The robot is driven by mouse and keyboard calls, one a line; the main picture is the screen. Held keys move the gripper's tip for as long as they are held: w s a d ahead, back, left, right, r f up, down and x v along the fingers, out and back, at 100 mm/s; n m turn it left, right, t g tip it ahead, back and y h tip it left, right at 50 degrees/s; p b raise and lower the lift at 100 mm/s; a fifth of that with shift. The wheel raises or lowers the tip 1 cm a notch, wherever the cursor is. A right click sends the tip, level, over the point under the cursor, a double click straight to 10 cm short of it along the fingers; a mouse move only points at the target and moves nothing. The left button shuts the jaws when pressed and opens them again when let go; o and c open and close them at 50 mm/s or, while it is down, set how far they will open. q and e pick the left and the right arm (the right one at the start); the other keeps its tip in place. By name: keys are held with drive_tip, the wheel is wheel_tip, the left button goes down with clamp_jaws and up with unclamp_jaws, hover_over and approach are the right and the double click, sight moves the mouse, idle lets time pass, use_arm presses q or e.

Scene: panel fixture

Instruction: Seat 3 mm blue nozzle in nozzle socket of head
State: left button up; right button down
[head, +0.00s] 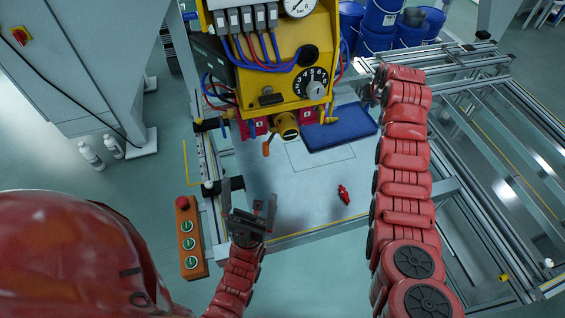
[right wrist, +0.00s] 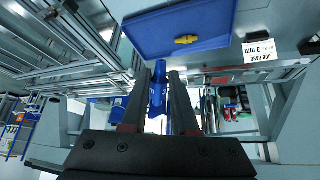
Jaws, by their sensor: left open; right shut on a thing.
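My right gripper (right wrist: 159,80) is shut on the blue nozzle (right wrist: 157,92), which stands between the fingertips in the right wrist view. In the head view the right arm reaches up the right side, and its gripper is mostly hidden at the top. The yellow head (head: 286,126) with an orange lever is at the bottom of the yellow panel, left of the right arm. I cannot make out its socket opening. My left gripper (head: 250,203) is open and empty above the near left part of the table, below the head.
A blue tray (head: 340,130) lies right of the head; the wrist view shows a yellow nozzle (right wrist: 187,39) in it. A job card (right wrist: 261,51) reads 3 mm. A red part (head: 344,194) lies on the table. A button box (head: 188,238) is at left.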

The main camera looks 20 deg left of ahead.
drive_tip(key=s+a+f+n+t+y+b, duration=0.1)
drive_tip(key=s+a+f+t+y, duration=0.15)
drive_tip(key=s+a+f, duration=0.4)
drive_tip(key=s+a+f+n+t+y+b, duration=0.1)
drive_tip(key=s+a+t+y, duration=0.15)
drive_tip(key=a, duration=0.65)
drive_tip(key=s+a+r+n+t+y+b, duration=0.1)
drive_tip(key=s+y, duration=0.1)
drive_tip(key=s, duration=0.6)
drive_tip(key=s+a+r+n+t+y+b, duration=0.1)
drive_tip(key=s+a+t+y, duration=0.1)
drive_tip(key=s, duration=0.6)
drive_tip(key=shift+s+a+r, duration=0.2)
drive_tip(key=shift+a+r, duration=0.1)
drive_tip(key=shift+r, duration=0.05)
drive_tip(key=shift+f, duration=0.15)
wheel_tip(320, 180, up, 6)
drive_tip(key=shift+f+p, duration=0.1)
drive_tip(key=shift+p, duration=0.9)
drive_tip(key=shift+b, duration=0.55)
